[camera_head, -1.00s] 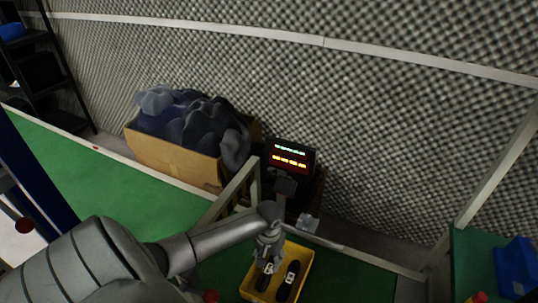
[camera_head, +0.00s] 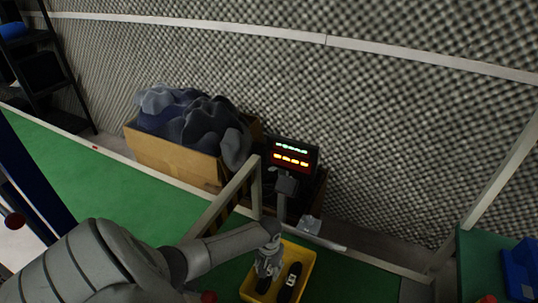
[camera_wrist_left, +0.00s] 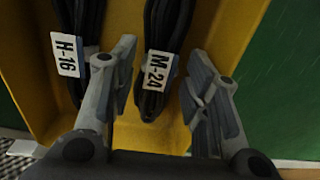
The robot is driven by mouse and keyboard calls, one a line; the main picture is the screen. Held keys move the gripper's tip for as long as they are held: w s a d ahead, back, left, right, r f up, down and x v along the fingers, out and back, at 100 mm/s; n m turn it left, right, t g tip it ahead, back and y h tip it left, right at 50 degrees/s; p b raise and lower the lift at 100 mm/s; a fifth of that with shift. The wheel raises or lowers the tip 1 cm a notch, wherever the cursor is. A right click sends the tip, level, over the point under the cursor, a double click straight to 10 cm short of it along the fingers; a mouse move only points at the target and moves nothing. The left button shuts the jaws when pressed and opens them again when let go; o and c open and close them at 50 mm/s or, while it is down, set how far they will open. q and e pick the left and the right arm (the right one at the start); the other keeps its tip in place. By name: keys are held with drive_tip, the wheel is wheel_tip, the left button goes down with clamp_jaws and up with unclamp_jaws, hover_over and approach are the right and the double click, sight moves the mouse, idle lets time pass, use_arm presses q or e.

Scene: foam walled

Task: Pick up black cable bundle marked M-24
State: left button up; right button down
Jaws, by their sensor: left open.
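The black cable bundle marked M-24 (camera_wrist_left: 157,72) lies in a yellow tray (camera_wrist_left: 140,137), its white label readable in the left wrist view. My left gripper (camera_wrist_left: 160,58) is open, with one finger on each side of the M-24 end; whether they touch it I cannot tell. In the head view my left gripper (camera_head: 267,268) reaches down over the left bundle (camera_head: 262,287) in the tray (camera_head: 308,262), hiding part of it. Another black bundle, marked H-16 (camera_wrist_left: 68,58), lies beside it; it shows right of the gripper in the head view (camera_head: 291,280). My right gripper is not in view.
The tray stands on a green surface (camera_head: 345,280). A display with lit digits (camera_head: 292,155) stands behind it, near a metal frame (camera_head: 228,200). A blue bin (camera_head: 520,270) is at right.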

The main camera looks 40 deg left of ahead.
use_arm(q)
drive_tip(key=shift+f, duration=0.3)
drive_tip(key=shift+c, duration=0.4)
drive_tip(key=c, duration=0.7)
drive_tip(key=shift+c, duration=0.5)
drive_tip(key=shift+r, duration=0.15)
